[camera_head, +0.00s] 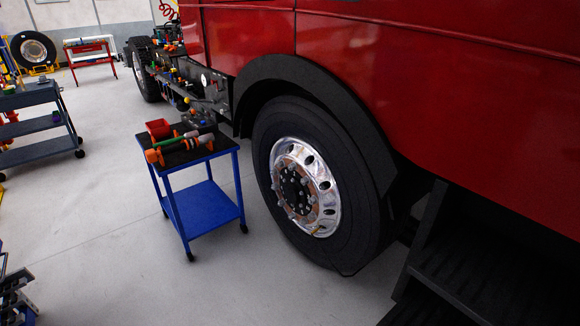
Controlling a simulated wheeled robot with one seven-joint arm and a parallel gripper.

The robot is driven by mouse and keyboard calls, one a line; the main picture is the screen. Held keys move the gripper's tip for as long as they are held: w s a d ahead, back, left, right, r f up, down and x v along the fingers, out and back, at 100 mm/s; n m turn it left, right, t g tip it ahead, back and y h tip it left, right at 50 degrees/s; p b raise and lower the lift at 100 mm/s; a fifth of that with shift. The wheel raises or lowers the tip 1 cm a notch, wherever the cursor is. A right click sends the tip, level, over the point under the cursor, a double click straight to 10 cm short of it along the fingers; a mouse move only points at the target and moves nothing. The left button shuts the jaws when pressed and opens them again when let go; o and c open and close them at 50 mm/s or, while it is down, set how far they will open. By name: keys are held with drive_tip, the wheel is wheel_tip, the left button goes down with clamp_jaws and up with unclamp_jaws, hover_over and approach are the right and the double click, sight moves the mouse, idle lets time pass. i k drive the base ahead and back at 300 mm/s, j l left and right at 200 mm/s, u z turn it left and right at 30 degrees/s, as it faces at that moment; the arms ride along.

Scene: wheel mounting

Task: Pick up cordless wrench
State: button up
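A blue cart (211,208) with a dark top stands left of the truck's front wheel. Several tools with orange, green and grey parts lie close together on its top. An orange-ended tool (153,156) is at the front left of the top. A grey and orange tool (207,140) lies at the right. They are too small to tell surely which is the cordless wrench. My gripper is not in view.
The red truck's wheel (305,187) stands close to the cart's right, with dark steps (470,270) at lower right. A red bin (158,129) sits on the cart. A grey shelf cart (37,125) stands at left. Dark equipment (15,298) shows at lower left. The floor between is clear.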

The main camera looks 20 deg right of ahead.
sight(151, 156)
drive_tip(key=i+j+z, duration=0.15)
drive_tip(key=i+z, duration=0.25)
drive_tip(key=i, duration=0.25)
drive_tip(key=i+j+u, duration=0.25)
drive_tip(key=i, duration=1.15)
drive_tip(key=i+j+u, duration=0.25)
drive_tip(key=i, duration=1.15)
drive_tip(key=l, duration=0.1)
